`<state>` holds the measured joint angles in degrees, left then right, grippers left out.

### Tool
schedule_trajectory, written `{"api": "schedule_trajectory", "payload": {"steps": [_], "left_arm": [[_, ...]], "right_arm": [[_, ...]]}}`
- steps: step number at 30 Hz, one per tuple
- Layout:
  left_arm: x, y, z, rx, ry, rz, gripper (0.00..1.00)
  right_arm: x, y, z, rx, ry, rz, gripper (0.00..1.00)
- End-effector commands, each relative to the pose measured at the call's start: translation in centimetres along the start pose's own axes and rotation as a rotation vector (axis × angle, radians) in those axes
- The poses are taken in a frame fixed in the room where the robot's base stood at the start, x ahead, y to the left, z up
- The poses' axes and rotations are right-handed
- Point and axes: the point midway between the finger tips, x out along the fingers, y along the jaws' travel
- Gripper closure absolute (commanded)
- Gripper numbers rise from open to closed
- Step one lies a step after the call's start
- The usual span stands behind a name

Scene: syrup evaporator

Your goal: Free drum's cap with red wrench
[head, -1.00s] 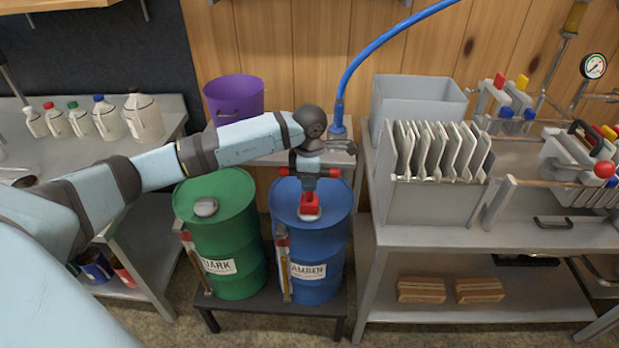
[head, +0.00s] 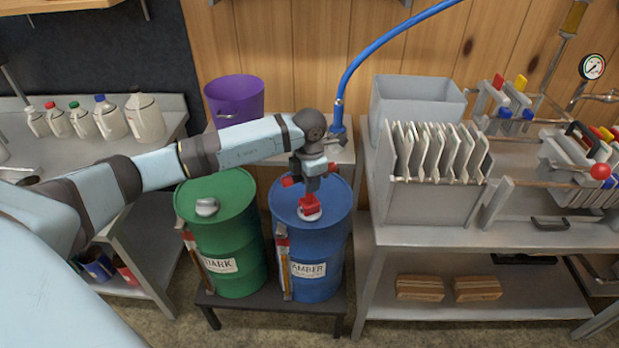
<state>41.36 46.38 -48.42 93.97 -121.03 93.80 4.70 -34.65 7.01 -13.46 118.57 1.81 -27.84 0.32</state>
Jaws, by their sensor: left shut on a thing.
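The blue drum (head: 317,251) labelled AMBER stands upright on a low dark stand. Its pale cap (head: 309,213) shows on top, partly covered by the red wrench (head: 310,202). My left gripper (head: 310,186) points down above the drum, shut on the red wrench, whose lower end is at the cap. A red crossbar of the wrench shows at both sides of the gripper, angled. Whether the cap has turned cannot be told. The green drum (head: 232,245) labelled DARK stands to the left with a grey cap (head: 207,207) on top. My right gripper is not in view.
The low stand (head: 262,303) carries both drums. A purple bucket (head: 235,98) and a blue hose (head: 352,72) are behind them. A steel bench with a filter-plate tank (head: 433,205) stands close on the right. Jugs (head: 145,118) line the left counter.

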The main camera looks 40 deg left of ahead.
Motion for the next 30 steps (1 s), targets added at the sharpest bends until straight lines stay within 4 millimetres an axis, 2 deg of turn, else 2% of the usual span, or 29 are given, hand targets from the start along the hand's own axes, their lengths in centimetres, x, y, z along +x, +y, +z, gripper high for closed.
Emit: {"api": "schedule_trajectory", "payload": {"steps": [9,21,30], "left_arm": [[-0.1,0.0,0.0,-0.018,-0.001,0.000,1.00],[-0.3,0.0,0.0,-0.420,0.000,0.001,1.00],[0.0,0.0,0.0,-0.504,0.000,0.001,1.00]], "right_arm": [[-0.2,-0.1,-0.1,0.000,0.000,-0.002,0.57],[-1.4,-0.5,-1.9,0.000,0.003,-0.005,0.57],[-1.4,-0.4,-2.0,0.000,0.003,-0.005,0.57]]}}
